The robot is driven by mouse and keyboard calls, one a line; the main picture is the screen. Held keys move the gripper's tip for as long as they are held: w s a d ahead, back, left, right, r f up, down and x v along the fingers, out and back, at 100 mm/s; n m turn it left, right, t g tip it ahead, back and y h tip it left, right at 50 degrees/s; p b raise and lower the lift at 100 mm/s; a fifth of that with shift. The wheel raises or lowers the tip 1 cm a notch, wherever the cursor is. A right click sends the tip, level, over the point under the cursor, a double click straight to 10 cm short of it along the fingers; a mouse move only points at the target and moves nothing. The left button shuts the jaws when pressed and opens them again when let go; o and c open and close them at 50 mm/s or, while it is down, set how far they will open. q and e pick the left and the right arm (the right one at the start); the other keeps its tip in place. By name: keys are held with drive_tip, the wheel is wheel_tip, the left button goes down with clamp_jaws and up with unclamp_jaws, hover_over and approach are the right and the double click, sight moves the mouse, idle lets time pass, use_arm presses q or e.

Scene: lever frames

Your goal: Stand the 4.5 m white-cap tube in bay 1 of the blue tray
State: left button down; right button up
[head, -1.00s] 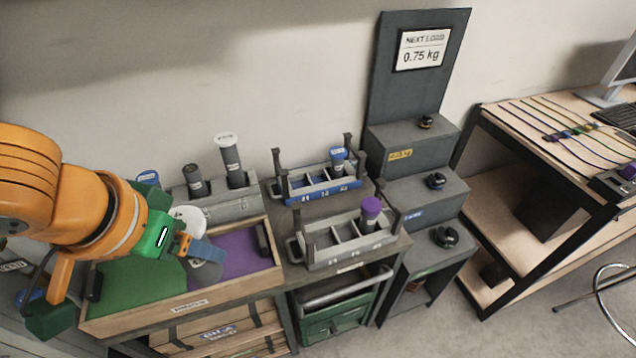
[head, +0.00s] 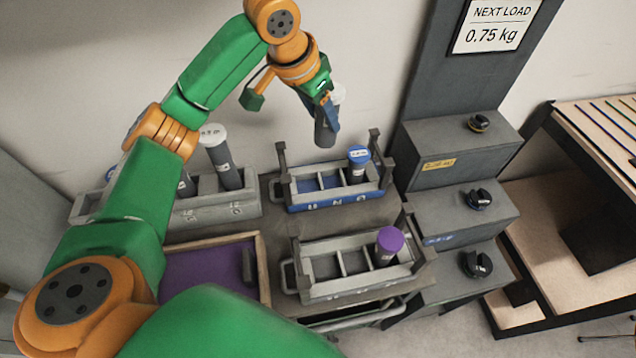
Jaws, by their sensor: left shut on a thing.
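My left gripper (head: 326,98) is shut on a dark grey tube (head: 325,134) with a white cap (head: 338,94). The tube is near upright, its lower end over or just behind the blue tray; I cannot tell its height above it. Its cap's print is hidden. The blue tray (head: 335,200) stands at the back of the bench, with three bays in a row. A blue-cap tube (head: 358,165) stands in its right bay. The left and middle bays look empty. The tray's bay numbers are too small to read surely. My right gripper is out of view.
A grey tray (head: 350,283) in front holds a purple-cap tube (head: 390,246). Grey steps (head: 455,145) rise at right.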

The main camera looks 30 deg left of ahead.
use_arm(q)
drive_tip(key=b, duration=0.4)
hover_over(321, 184)
drive_tip(key=s+a, duration=0.1)
drive_tip(key=a, duration=0.3)
wheel_tip(321, 184, down, 13)
drive_tip(key=shift+m+h, duration=0.3)
drive_tip(key=shift+m, duration=0.2)
drive_tip(key=f, duration=0.6)
drive_tip(key=s+f, duration=0.1)
drive_tip(key=f, duration=0.2)
drive_tip(key=shift+f+p, duration=0.35)
drive_tip(key=shift+p, duration=0.05)
drive_tip(key=shift+s+f, duration=0.1)
drive_tip(key=shift+f, duration=0.1)
drive_tip(key=c, duration=0.5)
unclamp_jaws()
drive_tip(key=shift+c, duration=0.2)
